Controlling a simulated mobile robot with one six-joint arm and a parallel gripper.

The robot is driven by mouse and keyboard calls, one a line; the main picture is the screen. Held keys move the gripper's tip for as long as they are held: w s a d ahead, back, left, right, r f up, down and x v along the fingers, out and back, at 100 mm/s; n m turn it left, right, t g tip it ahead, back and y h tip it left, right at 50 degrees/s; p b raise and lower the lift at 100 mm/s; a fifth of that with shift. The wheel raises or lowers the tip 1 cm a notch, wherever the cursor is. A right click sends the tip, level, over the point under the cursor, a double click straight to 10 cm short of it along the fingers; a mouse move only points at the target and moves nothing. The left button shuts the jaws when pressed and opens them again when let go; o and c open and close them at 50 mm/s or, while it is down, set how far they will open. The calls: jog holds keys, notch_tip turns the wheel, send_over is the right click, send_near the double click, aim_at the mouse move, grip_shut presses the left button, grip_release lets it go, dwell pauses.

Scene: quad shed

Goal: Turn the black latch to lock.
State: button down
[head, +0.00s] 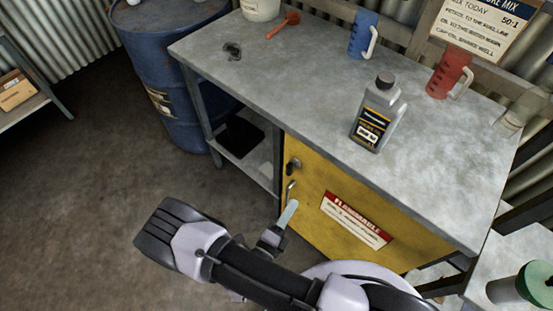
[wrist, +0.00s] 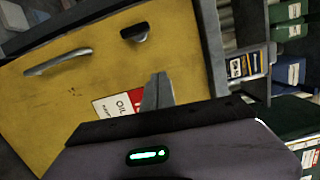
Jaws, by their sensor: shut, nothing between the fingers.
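The black latch (head: 293,165) sits on the yellow cabinet door (head: 318,185), near its upper left corner and above a metal pull handle (head: 290,190). In the wrist view the latch (wrist: 135,32) is a dark short lever near the door's edge, and the handle (wrist: 58,60) lies to its left. The door looks shut. My gripper (head: 292,206) is in front of the door, below the latch and near the handle. In the wrist view its fingers (wrist: 158,78) are together and empty, apart from the latch, partly covering a red and white label (wrist: 118,103).
A grey workbench top (head: 300,70) overhangs the cabinet. It carries a grey oil bottle (head: 378,115), a blue jug (head: 362,35) and a red jug (head: 449,73). A blue drum (head: 165,70) stands behind left. The floor (head: 90,150) at left is clear.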

aim_at(292, 167)
jog(key=shift+s+a+f+n+t+y, duration=0.1)
jog(key=shift+a+f+n+t+y, duration=0.1)
jog(key=shift+f+n+y, duration=0.2)
jog(key=shift+a+f+n+t+y, duration=0.1)
jog(key=shift+f+n+t+y, duration=0.15)
jog(key=shift+n, duration=0.25)
jog(key=w+b, duration=0.4)
jog(key=w, duration=0.7)
jog(key=shift+w+d, duration=0.35)
jog(key=shift+d, duration=0.1)
jog(key=shift+s, duration=0.1)
